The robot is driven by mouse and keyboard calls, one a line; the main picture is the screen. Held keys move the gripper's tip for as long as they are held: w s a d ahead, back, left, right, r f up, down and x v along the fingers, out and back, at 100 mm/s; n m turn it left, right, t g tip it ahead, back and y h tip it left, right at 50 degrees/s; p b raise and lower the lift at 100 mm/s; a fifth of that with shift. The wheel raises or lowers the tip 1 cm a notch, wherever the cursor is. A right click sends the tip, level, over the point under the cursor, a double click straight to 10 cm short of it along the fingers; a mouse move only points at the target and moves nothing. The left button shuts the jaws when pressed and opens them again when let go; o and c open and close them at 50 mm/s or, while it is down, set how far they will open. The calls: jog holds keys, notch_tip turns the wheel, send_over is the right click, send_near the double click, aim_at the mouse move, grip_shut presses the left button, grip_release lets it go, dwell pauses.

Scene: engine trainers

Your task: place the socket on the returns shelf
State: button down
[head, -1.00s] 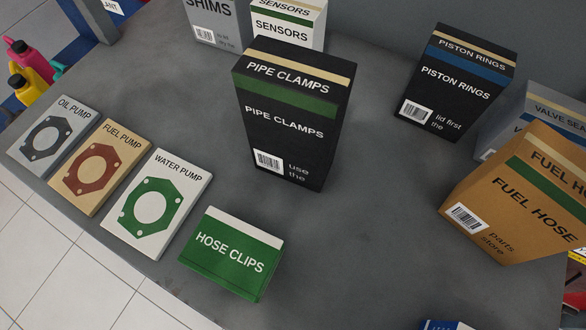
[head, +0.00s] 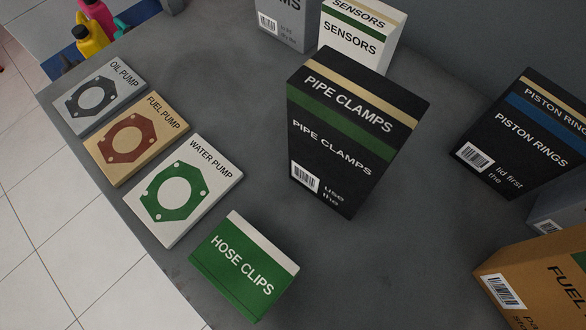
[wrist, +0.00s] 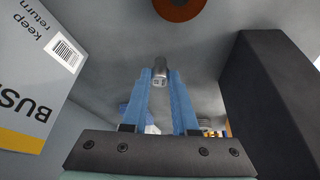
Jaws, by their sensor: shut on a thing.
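In the wrist view, my gripper (wrist: 160,82) has two blue fingers shut on a small grey metal socket (wrist: 160,66), held at the fingertips. The socket is a short cylinder with a small dark mark on its side. A grey surface lies beyond it, and I cannot tell how far away. The head view shows neither my gripper nor the socket. I cannot identify the returns shelf in either view.
The head view shows a grey tabletop (head: 235,110) with a pipe clamps box (head: 340,145), a hose clips box (head: 243,268), a piston rings box (head: 520,140) and several gasket packs. In the wrist view, a grey box (wrist: 35,65) stands left and a dark block (wrist: 265,95) right.

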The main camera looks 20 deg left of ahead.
jog(key=a, duration=0.1)
jog(key=w+a, duration=0.1)
jog(key=a, duration=0.1)
jog(key=shift+w, duration=0.1)
jog(key=shift+b+x, duration=0.5)
jog(key=shift+x, duration=0.3)
jog(key=shift+f, duration=0.15)
jog(key=c, duration=0.7)
grip_release()
jog(key=p+v, duration=0.1)
jog(key=v, duration=0.2)
jog(key=shift+a+r, duration=0.1)
jog(key=shift+r, duration=0.15)
jog(key=s+d, duration=0.4)
jog(key=s+d+p, duration=0.1)
jog(key=s+d, duration=0.3)
jog(key=d, duration=0.1)
jog(key=shift+s+f, duration=0.1)
jog(key=shift+s, duration=0.05)
